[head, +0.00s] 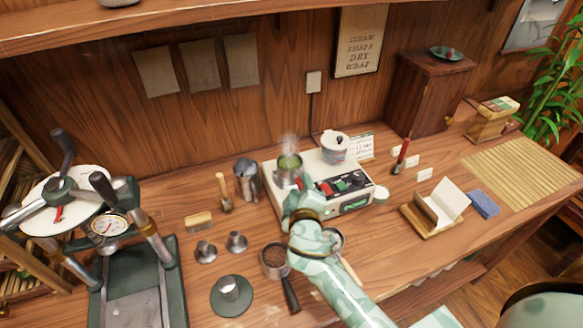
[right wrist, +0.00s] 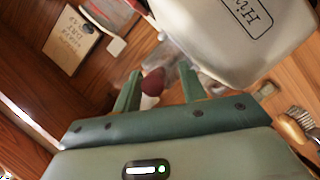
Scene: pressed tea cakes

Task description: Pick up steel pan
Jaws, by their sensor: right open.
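A small steel pan (head: 284,179) with green contents stands on the left end of the white machine, and steam rises from it. My right gripper (head: 298,188) is just in front of the pan, at its lower right, and hides part of it. In the right wrist view the right gripper (right wrist: 159,75) has its fingers apart. A dark red rounded end (right wrist: 152,83) shows between them; it looks like the end of a handle, but I cannot tell if it touches a finger. My left gripper is not in view.
The white machine (head: 357,205) has switches and carries a lidded pot (head: 334,146). A steel jug (head: 246,180) stands left of it. A dark-handled pan of brown leaves (head: 275,260) lies in front. A press (head: 105,225) stands at the left. A bamboo mat (head: 520,175) lies at the right.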

